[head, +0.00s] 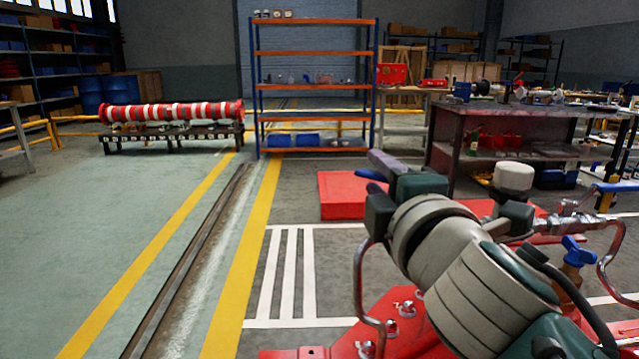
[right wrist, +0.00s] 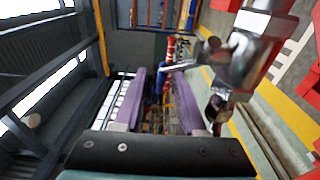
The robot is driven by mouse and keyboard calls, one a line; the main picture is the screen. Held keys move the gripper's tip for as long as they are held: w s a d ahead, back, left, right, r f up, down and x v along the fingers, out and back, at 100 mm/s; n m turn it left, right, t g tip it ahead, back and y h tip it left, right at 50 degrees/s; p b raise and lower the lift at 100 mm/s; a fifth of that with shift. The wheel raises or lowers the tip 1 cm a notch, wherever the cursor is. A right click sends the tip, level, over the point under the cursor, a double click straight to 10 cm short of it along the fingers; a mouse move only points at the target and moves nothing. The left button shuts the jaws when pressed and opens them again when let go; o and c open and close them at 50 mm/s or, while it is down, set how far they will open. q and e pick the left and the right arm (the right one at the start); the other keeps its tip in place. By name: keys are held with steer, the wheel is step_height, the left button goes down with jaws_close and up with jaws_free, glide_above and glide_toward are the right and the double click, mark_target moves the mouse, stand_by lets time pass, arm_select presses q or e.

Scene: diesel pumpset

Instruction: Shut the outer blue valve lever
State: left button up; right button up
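My right gripper (head: 380,167) is near the middle of the head view, at the end of my arm, which comes in from the lower right. In the right wrist view its two purple fingers (right wrist: 163,92) stand apart. A blue valve lever (head: 370,175) shows beside the fingertips in the head view. In the right wrist view the blue lever (right wrist: 160,80) appears between the fingers, joined to a metal fitting (right wrist: 240,50); contact cannot be told. Two other blue levers, one on a brass valve (head: 575,252) and one higher up (head: 612,187), are at the right. My left gripper is out of view.
A red pumpset base (head: 400,305) with bent metal pipes (head: 358,290) lies below my right arm, which hides part of it. A workbench (head: 500,110) stands behind at right, and an orange and blue shelf (head: 315,87) farther back.

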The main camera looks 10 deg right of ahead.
steer(key=s+a, duration=0.1)
steer(key=s, duration=0.8)
steer(key=shift+s, duration=0.2)
steer(key=shift+a, duration=0.1)
